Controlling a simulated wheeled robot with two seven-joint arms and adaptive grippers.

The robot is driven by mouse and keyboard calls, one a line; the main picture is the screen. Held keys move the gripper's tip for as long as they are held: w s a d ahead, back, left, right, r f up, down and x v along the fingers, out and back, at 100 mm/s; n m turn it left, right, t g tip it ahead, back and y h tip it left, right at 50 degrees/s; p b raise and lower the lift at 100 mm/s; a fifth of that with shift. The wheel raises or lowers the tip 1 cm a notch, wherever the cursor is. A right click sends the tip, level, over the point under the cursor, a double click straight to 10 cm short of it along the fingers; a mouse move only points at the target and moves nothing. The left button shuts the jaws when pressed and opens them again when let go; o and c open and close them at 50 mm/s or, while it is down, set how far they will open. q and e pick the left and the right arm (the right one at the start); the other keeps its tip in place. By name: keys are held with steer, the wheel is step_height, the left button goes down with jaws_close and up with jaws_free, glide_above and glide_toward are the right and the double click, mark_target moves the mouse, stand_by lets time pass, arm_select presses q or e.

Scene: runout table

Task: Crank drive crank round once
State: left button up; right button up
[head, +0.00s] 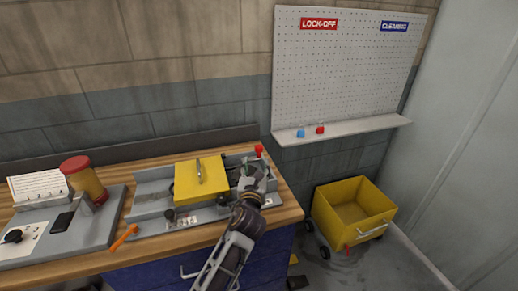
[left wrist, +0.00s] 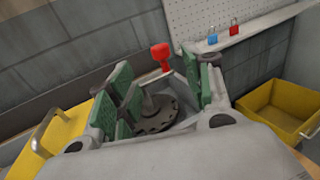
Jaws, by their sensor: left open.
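My left gripper (head: 247,170) is over the right end of the grey machine bed (head: 150,188) in the head view. In the left wrist view its green-padded fingers (left wrist: 160,88) are apart. Between and beyond them is a dark round disc (left wrist: 170,118) with a short upright post (left wrist: 149,102), which looks like the drive crank. The fingers are around or above the post; I cannot tell whether they touch it. A red-topped lever (left wrist: 161,56) stands just behind, and also shows in the head view (head: 259,150). The gripper hides most of the crank in the head view. My right gripper is not in view.
A yellow cover (head: 190,185) with a metal handle sits left of my gripper. An orange-handled tool (head: 124,238) lies at the bench front. A red-lidded yellow canister (head: 85,180) stands left. A yellow cart (head: 352,210) is on the floor at right. A pegboard shelf (head: 345,130) holds two padlocks.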

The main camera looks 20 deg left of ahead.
mark_target(259, 150)
arm_select(q)
steer(key=x, duration=0.7)
steer(key=shift+w, duration=0.6)
steer(key=shift+x, duration=2)
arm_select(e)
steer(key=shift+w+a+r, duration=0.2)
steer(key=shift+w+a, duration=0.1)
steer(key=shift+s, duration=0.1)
